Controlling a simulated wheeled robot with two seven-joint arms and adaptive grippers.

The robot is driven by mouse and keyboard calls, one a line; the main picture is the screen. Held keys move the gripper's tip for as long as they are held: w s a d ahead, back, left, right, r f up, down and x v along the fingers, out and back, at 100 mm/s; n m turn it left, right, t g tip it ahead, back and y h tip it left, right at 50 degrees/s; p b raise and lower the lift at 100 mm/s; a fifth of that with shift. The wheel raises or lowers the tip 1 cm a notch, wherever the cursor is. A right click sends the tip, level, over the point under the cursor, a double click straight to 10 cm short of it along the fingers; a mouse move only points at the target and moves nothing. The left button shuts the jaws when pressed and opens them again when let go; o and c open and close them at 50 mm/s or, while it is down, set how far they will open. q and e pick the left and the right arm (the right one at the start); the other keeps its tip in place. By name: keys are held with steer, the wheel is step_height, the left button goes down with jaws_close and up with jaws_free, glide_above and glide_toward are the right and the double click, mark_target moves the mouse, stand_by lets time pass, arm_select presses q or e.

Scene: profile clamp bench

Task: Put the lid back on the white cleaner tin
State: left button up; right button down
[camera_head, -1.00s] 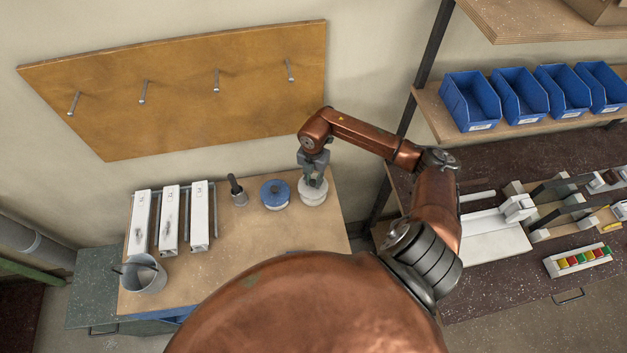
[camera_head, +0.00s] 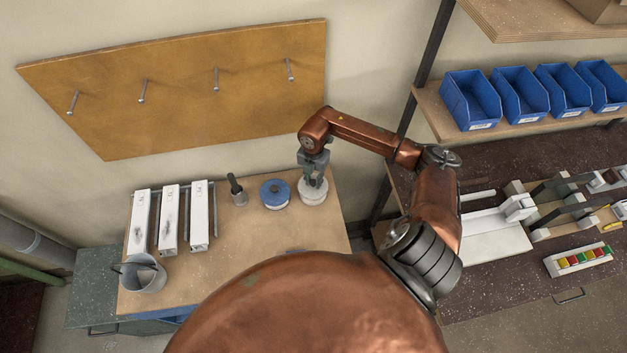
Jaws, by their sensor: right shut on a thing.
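The white cleaner tin (camera_head: 313,196) stands upright on the right end of the wooden bench, by the wall. My right gripper (camera_head: 313,183) points down onto its top from above and is shut on the tin's white lid. The fingers cover much of the lid, and I cannot tell whether it sits fully down on the rim. My left gripper is not in view.
A tin with a blue lid (camera_head: 275,192) stands close to the left of the white tin. A dark-handled brush (camera_head: 237,191), white profiles (camera_head: 170,217) and a grey bucket (camera_head: 143,275) are further left. The bench front is clear where visible.

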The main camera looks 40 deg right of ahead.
steer(key=c, duration=1.7)
jaws_free()
steer(key=shift+o, duration=0.2)
steer(key=o, duration=0.5)
steer(key=shift+r+p, duration=2.3)
steer(key=shift+r, duration=1.25)
steer(key=shift+c, duration=0.7)
